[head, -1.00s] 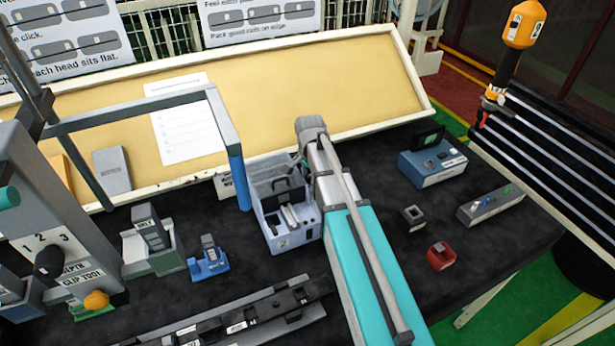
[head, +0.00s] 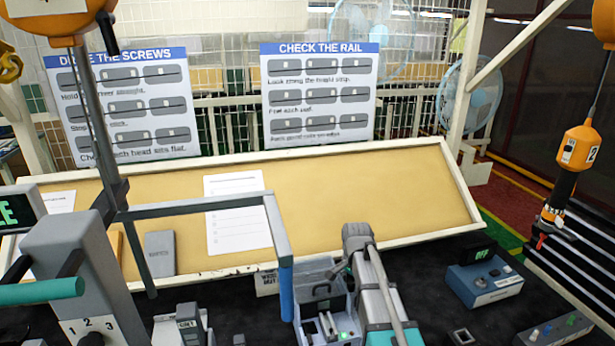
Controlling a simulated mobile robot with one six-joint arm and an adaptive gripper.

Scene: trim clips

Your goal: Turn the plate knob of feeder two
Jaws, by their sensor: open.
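My gripper (head: 338,270) shows only in small part at the end of my arm, beside the grey wrist and over the back of a pale grey-blue feeder-like unit (head: 312,308). Its fingertips are small and mostly hidden; nothing can be seen held in it. The unit has a dark bracket-shaped part inside, and a small green light (head: 345,335) glows at its front. My arm covers its right side. I cannot make out a number on the unit or a plate knob, so I cannot tell whether it is feeder two.
A grey machine (head: 75,250) with a teal lever and a 1-2-3 dial stands left. A grey and blue frame (head: 286,290) rises just left of the unit. A blue box (head: 487,283) stands right. The sloped tan board (head: 390,205) closes off the back.

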